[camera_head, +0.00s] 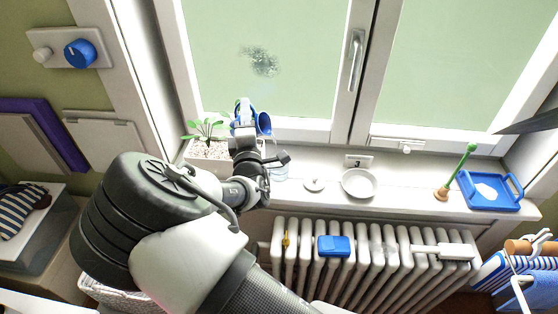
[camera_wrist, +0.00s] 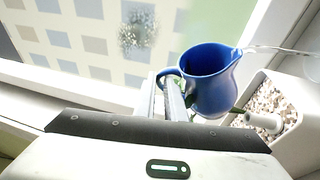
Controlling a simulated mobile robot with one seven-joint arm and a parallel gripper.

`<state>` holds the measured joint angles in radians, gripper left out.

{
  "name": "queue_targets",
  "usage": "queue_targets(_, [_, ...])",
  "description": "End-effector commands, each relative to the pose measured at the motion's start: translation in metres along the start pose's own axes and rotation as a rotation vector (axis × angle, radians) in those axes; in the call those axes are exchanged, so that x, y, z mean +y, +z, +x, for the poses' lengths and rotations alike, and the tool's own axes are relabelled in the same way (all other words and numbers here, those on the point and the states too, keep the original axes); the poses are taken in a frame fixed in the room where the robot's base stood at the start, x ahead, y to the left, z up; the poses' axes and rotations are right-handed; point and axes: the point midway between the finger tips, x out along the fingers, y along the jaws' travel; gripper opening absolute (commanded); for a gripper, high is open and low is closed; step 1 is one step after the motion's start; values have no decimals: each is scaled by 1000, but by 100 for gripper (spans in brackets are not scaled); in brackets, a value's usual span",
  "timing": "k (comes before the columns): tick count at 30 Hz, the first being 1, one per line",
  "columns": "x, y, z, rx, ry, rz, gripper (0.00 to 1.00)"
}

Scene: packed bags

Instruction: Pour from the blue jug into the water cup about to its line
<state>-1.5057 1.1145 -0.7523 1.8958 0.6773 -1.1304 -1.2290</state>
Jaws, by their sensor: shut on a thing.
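The blue jug (camera_head: 264,124) is up in front of the window, above the sill. Its open mouth faces right in the head view, so it looks tilted; how far, I cannot tell. It also shows in the wrist view (camera_wrist: 212,85), with its spout toward the upper right. My gripper (camera_wrist: 170,88) is shut on the jug's handle; it shows in the head view (camera_head: 243,112) too. A clear cup (camera_head: 280,173), likely the water cup, stands on the sill just right of my wrist, partly hidden. Its line and any water are too small to tell.
A white planter with pebbles (camera_wrist: 277,108) and a green plant (camera_head: 205,128) stands left of the cup. Right along the sill are a small white disc (camera_head: 314,184), a white bowl (camera_head: 359,184), a green-handled plunger-like thing (camera_head: 456,172) and a blue tray (camera_head: 490,205). A radiator (camera_head: 375,270) is below.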

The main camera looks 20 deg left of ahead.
Motion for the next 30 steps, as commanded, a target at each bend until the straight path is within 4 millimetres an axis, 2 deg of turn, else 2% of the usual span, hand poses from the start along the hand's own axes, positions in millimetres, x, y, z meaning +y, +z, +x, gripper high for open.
queue_targets(30, [-3,6,-3,-12,38,67,0])
